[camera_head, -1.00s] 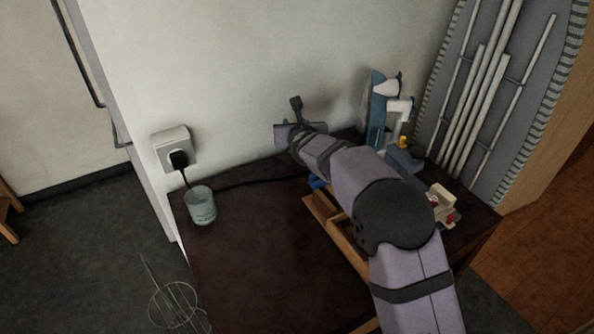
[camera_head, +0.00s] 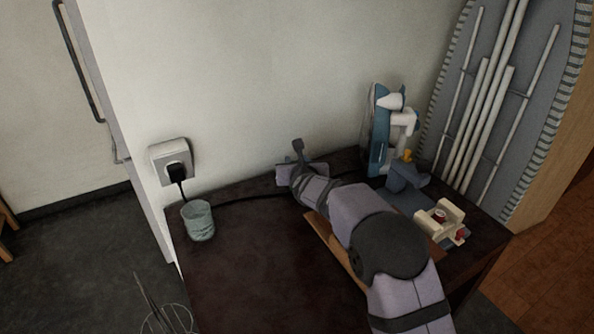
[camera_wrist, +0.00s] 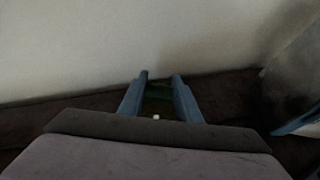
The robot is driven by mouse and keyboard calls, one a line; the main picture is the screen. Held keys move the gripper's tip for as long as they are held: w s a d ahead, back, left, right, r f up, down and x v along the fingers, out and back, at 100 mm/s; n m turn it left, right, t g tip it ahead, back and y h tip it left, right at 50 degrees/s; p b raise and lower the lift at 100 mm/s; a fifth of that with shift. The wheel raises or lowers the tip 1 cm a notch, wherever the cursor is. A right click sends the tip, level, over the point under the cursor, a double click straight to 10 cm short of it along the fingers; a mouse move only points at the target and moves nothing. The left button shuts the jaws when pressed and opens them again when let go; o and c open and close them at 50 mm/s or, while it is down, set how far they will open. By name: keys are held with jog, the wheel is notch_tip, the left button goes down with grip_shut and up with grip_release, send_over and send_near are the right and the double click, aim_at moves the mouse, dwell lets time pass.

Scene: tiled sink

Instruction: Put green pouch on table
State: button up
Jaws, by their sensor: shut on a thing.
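My gripper (camera_wrist: 160,78) shows in the wrist view as two blue fingers. They are shut on a dark green thing, the green pouch (camera_wrist: 158,95), of which only a small part shows between them. The dark brown table (camera_head: 250,265) stands against the wall; in the wrist view its dark top (camera_wrist: 60,108) lies below and beyond the fingers. In the head view my arm reaches over the table and hides the fingers and the pouch. I cannot tell whether the pouch touches the table.
A pale green cup (camera_head: 198,222) stands at the table's left edge, near a wall socket (camera_head: 172,162) with a black plug. A wooden tray (camera_head: 335,246) lies partly under my arm. An iron (camera_head: 380,140) and a cream-and-red object (camera_head: 441,220) are at the right. The table's front left is bare.

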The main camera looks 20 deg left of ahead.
jog(key=shift+f, duration=1.05)
jog(key=shift+f+b, duration=0.25)
jog(key=shift+b, duration=0.25)
jog(key=o, duration=1)
jog(key=shift+r, duration=0.1)
jog(key=shift+r, duration=0.1)
jog(key=shift+r+p, duration=0.15)
jog(key=shift+p, duration=0.3)
jog(key=shift+s+b, duration=0.2)
jog(key=shift+b, duration=0.1)
jog(key=b+v, duration=0.2)
jog(key=v, duration=0.9)
jog(key=shift+s+d, duration=0.15)
jog(key=shift+s, duration=0.05)
